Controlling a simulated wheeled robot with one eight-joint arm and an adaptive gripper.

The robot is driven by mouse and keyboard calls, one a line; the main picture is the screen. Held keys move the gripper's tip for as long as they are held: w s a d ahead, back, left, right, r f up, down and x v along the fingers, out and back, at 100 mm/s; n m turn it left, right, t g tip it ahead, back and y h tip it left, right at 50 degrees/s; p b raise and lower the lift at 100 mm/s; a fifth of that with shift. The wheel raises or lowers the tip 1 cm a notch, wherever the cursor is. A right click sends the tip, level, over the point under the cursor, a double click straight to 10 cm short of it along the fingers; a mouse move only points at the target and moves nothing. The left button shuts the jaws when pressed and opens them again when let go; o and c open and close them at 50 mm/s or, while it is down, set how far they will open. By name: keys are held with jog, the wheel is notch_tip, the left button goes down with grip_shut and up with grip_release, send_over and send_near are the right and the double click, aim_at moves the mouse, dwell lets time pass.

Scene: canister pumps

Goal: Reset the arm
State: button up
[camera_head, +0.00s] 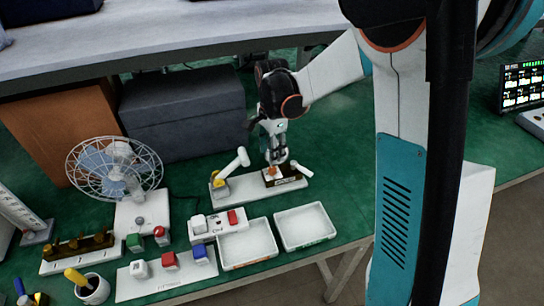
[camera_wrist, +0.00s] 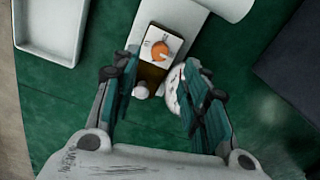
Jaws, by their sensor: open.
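My gripper (camera_head: 275,150) hangs at the right end of a white base plate on the green table. In the wrist view my gripper (camera_wrist: 163,100) is open, its two teal fingers apart with nothing held between them. A white cylinder (camera_head: 236,162) stands tilted at the left part of the same plate. I cannot tell whether a finger touches the unit.
Two white trays (camera_head: 249,264) (camera_head: 327,243) lie in front of the plate. A fan (camera_head: 115,165), coloured blocks (camera_head: 170,259) and a cup (camera_head: 92,290) stand to the left. A dark box (camera_head: 185,112) stands behind. Green table right of the plate is clear.

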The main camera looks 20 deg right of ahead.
jog(key=shift+r, duration=0.3)
jog(key=shift+s+r, duration=0.1)
jog(key=shift+r, duration=0.1)
jog(key=s+r+n+t, duration=0.3)
jog(key=s+r+n, duration=0.4)
jog(key=s+r, duration=0.3)
jog(key=s+r+n+t, duration=0.2)
jog(key=s+n+t, duration=0.2)
jog(key=s+n, duration=0.4)
jog(key=s, duration=0.5)
jog(key=shift+r+n, duration=0.35)
jog(key=shift+n, duration=0.05)
